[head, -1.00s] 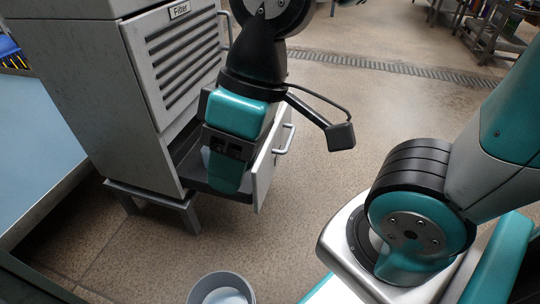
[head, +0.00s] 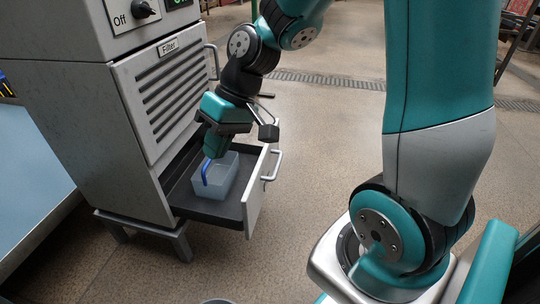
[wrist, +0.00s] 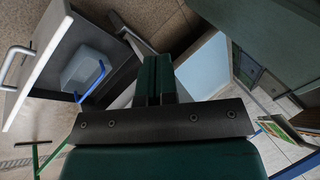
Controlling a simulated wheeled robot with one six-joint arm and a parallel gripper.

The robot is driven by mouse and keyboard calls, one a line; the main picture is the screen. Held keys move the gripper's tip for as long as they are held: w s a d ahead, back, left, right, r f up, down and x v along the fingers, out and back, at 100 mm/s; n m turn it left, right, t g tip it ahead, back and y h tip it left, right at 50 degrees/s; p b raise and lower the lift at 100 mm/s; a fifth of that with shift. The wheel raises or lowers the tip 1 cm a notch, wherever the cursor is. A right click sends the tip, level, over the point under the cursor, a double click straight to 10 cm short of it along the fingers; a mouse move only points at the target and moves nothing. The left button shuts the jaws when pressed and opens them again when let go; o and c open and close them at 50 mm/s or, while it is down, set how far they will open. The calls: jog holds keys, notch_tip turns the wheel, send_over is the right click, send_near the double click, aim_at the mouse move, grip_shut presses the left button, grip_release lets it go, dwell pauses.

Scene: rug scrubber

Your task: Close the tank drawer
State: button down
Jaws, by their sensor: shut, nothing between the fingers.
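The tank drawer (head: 255,190) stands pulled out at the bottom of the grey cabinet, with a pale front panel and a metal handle (head: 273,165). A translucent tank (head: 222,180) with a blue handle (head: 205,172) sits inside it. My gripper (head: 214,150) is shut and empty, above the tank's back part in the head view; whether it touches the tank is hard to tell. In the wrist view my shut fingers (wrist: 157,75) point past the drawer, whose front panel (wrist: 40,72) and tank (wrist: 88,68) show at the left.
The cabinet has a slatted Filter panel (head: 170,90) with its own handle (head: 212,62) above the drawer, and an Off knob (head: 146,9) on top. Bare floor (head: 310,180) lies to the right of the drawer. A bucket rim (head: 218,301) shows at the bottom edge.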

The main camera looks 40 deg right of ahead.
jog(key=w+d+f+m+t+p, duration=0.1)
jog(key=w+d+f+m, duration=0.15)
jog(key=d, duration=0.25)
jog(key=w+d+f+m+t+p, duration=0.1)
jog(key=w+d+m, duration=0.15)
jog(key=d, duration=0.25)
jog(key=d+f+m+t+p, duration=0.3)
jog(key=d+f+m, duration=0.35)
jog(key=d, duration=0.75)
jog(key=m+t+p, duration=0.1)
jog(key=t, duration=0.1)
send_near(264, 162)
jog(key=b+x, duration=0.1)
jog(key=x, duration=0.2)
jog(key=b+x, duration=0.2)
jog(key=shift+a+f, duration=0.2)
jog(key=shift+f, duration=0.3)
jog(key=shift+w+a+r+m, duration=0.1)
jog(key=shift+w+a+m, duration=0.2)
jog(key=shift+w, duration=0.1)
